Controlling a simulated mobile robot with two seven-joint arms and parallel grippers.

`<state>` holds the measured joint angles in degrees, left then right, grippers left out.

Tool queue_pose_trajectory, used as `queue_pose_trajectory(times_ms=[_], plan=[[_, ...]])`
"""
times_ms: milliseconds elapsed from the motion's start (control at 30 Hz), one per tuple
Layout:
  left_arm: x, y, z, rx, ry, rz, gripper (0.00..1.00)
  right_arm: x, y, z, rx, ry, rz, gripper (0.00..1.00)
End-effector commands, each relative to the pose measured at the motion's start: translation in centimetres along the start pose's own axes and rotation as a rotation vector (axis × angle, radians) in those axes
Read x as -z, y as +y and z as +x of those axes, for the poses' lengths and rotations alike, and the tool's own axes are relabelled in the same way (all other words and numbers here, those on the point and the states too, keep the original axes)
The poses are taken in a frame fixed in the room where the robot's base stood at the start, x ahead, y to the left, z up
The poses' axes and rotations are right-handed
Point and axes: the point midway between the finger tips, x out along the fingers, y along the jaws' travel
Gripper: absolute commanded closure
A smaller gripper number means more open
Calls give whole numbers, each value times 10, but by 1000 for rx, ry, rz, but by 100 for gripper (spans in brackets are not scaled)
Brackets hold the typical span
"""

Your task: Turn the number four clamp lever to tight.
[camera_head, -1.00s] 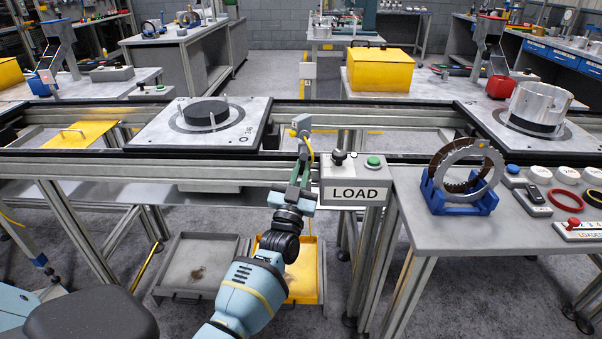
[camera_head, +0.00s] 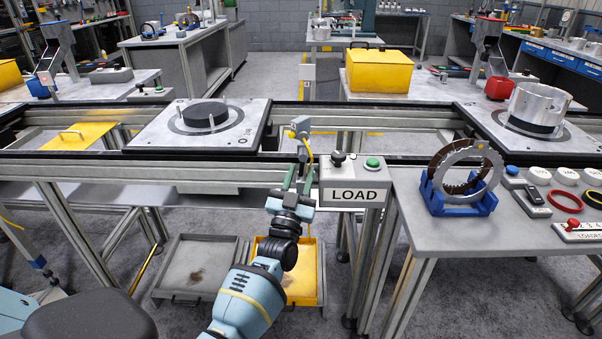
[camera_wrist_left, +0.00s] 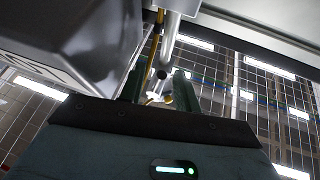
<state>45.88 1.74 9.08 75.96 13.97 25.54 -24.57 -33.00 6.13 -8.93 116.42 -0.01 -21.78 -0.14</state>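I cannot make out a clamp lever marked four. In the head view, a grey bracket (camera_head: 301,126) with a yellow cable is on the front rail, left of the LOAD box (camera_head: 354,182). The box carries a black-knobbed lever (camera_head: 338,159) and a green button. My left gripper (camera_head: 299,177) is below the bracket and left of the box. Its fingers are apart. In the left wrist view, the left gripper (camera_wrist_left: 157,88) shows separated fingers with a grey metal rod (camera_wrist_left: 170,40) ahead and nothing visibly clasped. My right gripper is out of view.
Pallets stand on the left (camera_head: 160,130) and right (camera_head: 590,145) of the rails. Trays, one grey (camera_head: 185,280), lie below the rails.

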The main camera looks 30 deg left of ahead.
Motion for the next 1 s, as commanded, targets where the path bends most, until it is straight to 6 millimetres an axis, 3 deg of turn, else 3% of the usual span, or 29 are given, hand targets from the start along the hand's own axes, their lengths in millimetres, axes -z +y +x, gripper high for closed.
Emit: queue_pose_trajectory(times_ms=[200, 400, 767, 900, 1000], plan=[[-2, 0, -37, 0, -3, 0, 68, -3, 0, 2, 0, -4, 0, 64], [-1, 0, -61, 0, -3, 0, 68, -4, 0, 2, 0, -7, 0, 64], [0, 0, -67, 0, -1, 0, 68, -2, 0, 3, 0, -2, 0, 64], [2, -2, -65, -5, 0, -2, 83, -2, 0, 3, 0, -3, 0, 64], [8, -9, -60, -32, 1, -15, 84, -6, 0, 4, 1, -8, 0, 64]])
